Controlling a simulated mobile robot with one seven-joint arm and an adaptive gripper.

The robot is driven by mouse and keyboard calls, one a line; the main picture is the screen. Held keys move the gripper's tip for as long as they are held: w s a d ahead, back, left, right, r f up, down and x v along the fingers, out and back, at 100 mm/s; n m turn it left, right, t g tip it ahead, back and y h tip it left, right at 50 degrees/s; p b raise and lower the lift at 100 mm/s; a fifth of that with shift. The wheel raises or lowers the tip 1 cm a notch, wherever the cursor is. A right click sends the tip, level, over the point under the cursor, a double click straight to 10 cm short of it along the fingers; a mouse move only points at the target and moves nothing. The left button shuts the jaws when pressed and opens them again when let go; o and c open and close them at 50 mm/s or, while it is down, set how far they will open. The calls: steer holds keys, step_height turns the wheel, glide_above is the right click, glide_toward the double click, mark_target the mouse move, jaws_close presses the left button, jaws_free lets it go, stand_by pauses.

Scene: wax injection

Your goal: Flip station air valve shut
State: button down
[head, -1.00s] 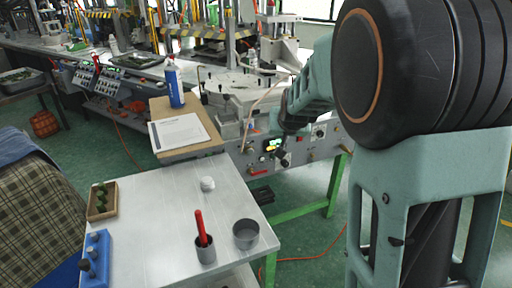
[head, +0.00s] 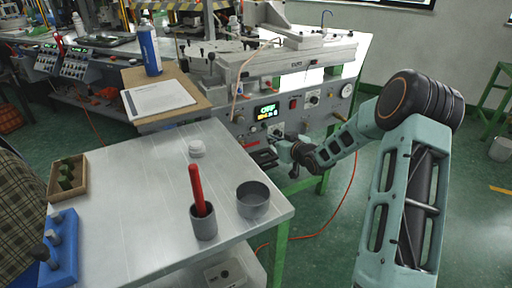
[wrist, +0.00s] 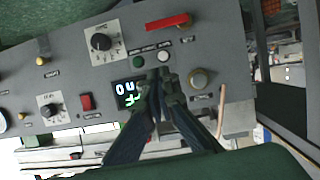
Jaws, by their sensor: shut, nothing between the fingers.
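The red lever (wrist: 168,22) on the front of the grey station panel (wrist: 70,75) is the likely air valve. It lies about level along the panel, at the top of the wrist view. In the head view the red lever (head: 250,144) shows small, low on the panel, to the left of my gripper. My gripper (head: 282,144) is in front of the panel. In the wrist view my gripper (wrist: 157,80) has its fingers together and empty, over the lit display and near the small buttons. The fingertips are apart from the lever; whether they touch the panel I cannot tell.
Near the fingers are a round knob (wrist: 200,79), a black dial (wrist: 101,41) and a red switch (wrist: 87,102). A metal table (head: 130,175) with a grey cup (head: 203,222) and a bowl (head: 252,200) stands in front. An orange hose (head: 335,215) lies on the floor.

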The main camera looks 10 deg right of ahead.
mark_target(253, 130)
steer(key=shift+w+f+t+y+b, duration=0.25)
steer(key=shift+t+y+b, duration=0.1)
steer(key=shift+t+y, duration=0.05)
steer(key=b+x, duration=0.2)
steer(key=x, duration=0.8)
steer(key=shift+a+f, duration=0.15)
step_height(253, 130, down, 3)
steer(key=shift+r+b, duration=0.15)
steer(key=shift+b, duration=0.45)
steer(key=shift+f, duration=0.5)
